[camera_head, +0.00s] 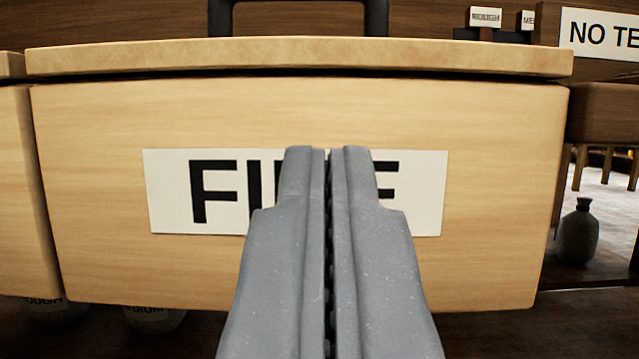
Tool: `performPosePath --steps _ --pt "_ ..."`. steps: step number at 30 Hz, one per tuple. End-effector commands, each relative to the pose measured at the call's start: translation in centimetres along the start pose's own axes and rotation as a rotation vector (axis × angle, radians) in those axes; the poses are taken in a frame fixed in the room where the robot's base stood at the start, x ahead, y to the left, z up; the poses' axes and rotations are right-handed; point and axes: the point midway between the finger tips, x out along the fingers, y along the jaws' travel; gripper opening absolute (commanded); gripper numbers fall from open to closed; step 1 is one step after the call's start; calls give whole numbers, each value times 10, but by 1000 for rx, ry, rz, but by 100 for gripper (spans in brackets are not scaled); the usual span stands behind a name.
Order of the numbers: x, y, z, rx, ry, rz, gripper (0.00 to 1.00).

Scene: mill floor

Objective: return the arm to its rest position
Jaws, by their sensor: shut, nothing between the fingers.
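My gripper (328,152) is in the lower middle of the view, pointing forward. Its two grey fingers are together with nothing between them. Its tips stand in front of a light wooden box (480,190) and hide the middle of the box's white label (170,190), whose visible letters are "FI" and "E". I cannot tell whether the tips touch the box. The box has a wooden lid (300,57) on it, with a dark handle (375,18) above.
Another wooden box (20,190) stands close at the left. Labelled sacks or jars (155,318) show partly below. A grey bottle (578,232) stands at the right. A "NO TE" sign (600,35) and small tags (485,17) are at the upper right.

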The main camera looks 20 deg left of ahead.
Motion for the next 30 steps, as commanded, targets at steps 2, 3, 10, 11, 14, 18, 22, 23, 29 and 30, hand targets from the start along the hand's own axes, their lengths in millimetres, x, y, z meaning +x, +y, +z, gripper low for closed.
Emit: performPosePath --steps 2,3,10,11,14,18,22,23,29,30 --pt "0 -1 -1 0 2 -1 0" --pt "2 -1 -2 -2 1 -3 0" --pt "44 5 -36 -62 -48 -22 0" --pt "52 7 -44 -76 -60 -23 0" --pt "80 14 -72 -119 -108 -23 0" --pt "113 24 -116 -173 -173 -8 0" --pt "140 35 -163 -212 -228 20 0" --pt "144 37 -173 -219 -243 28 0" --pt "170 49 -255 -253 -325 88 0" --pt "174 50 -272 -256 -340 100 0"
